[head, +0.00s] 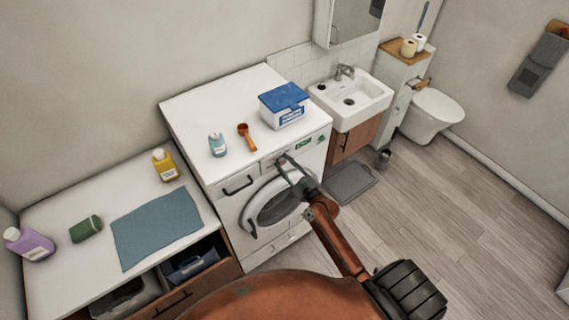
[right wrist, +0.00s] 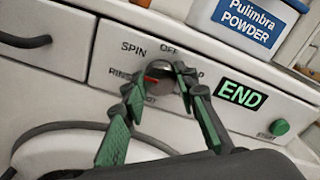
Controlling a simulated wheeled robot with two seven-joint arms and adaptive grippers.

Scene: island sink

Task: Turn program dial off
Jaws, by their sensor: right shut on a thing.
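The program dial (right wrist: 160,76) is a round grey knob on the white washing machine's front panel, seen in the right wrist view. Labels around it include SPIN and OFF above it and a partly hidden "RIN" at left. A red mark on the knob sits on its left side, toward the SPIN and "RIN" side, not at OFF. My right gripper (right wrist: 156,83) has its green-padded fingers on both sides of the dial and is shut on it. In the head view my right gripper (head: 285,162) reaches the washing machine's (head: 225,189) panel and hides the dial. My left gripper is not in view.
A lit END display (right wrist: 242,95) and a green button (right wrist: 280,127) lie right of the dial. The round door (head: 275,203) is below the panel.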

